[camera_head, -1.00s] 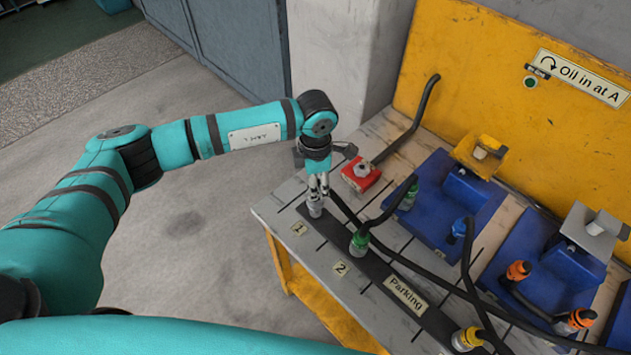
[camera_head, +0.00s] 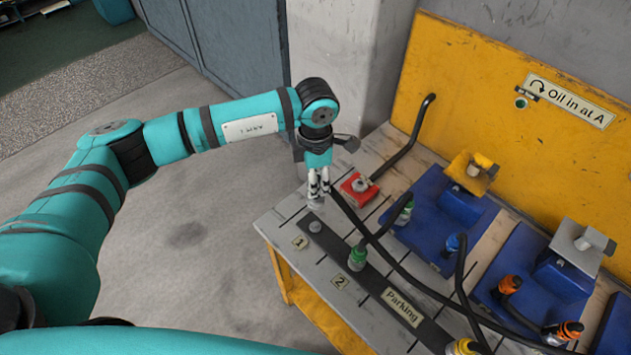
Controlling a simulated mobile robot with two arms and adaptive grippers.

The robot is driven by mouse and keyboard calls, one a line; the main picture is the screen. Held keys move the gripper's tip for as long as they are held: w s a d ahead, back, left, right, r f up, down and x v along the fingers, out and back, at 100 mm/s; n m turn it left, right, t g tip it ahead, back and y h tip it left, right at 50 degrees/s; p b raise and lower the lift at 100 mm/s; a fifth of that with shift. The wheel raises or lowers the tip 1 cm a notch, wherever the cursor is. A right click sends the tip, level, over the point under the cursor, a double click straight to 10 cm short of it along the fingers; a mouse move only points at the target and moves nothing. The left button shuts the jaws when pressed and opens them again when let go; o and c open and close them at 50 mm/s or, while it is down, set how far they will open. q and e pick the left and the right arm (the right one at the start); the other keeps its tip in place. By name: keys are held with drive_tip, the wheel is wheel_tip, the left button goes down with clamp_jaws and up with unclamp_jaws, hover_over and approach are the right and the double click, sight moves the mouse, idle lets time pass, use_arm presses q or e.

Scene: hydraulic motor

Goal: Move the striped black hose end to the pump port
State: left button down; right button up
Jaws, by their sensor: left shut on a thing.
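My left gripper (camera_head: 318,188) is shut on a grey hose end (camera_head: 316,204), held upright just above the parking strip. A black hose runs from beside the gripper towards the lower right. Stripes on the held end are too small to make out. Below it, a bare grey peg (camera_head: 315,227) stands on the dark parking strip (camera_head: 378,278) by label 1. A red block (camera_head: 354,193) with a grey fitting on top stands close to the right of the gripper; a black pipe rises from it. No label marks it as the pump port. My right gripper is out of view.
A green hose end (camera_head: 358,257) stands near label 2, and a yellow one (camera_head: 463,347) further along. Blue units (camera_head: 428,235) bear green, blue and orange hose ends. A yellow back panel (camera_head: 470,90) closes the bench. Crossing black hoses lie over the bench.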

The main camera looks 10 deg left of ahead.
use_arm(q)
drive_tip(key=shift+r, duration=0.15)
drive_tip(key=w+d+b, duration=1)
drive_tip(key=w+b, duration=0.2)
drive_tip(key=w, duration=0.3)
drive_tip(key=shift+b, duration=0.35)
wheel_tip(320, 180, down, 8)
drive_tip(key=b, duration=0.6)
idle(1.0)
drive_tip(key=shift+f+b, duration=0.25)
drive_tip(key=shift+b, duration=0.1)
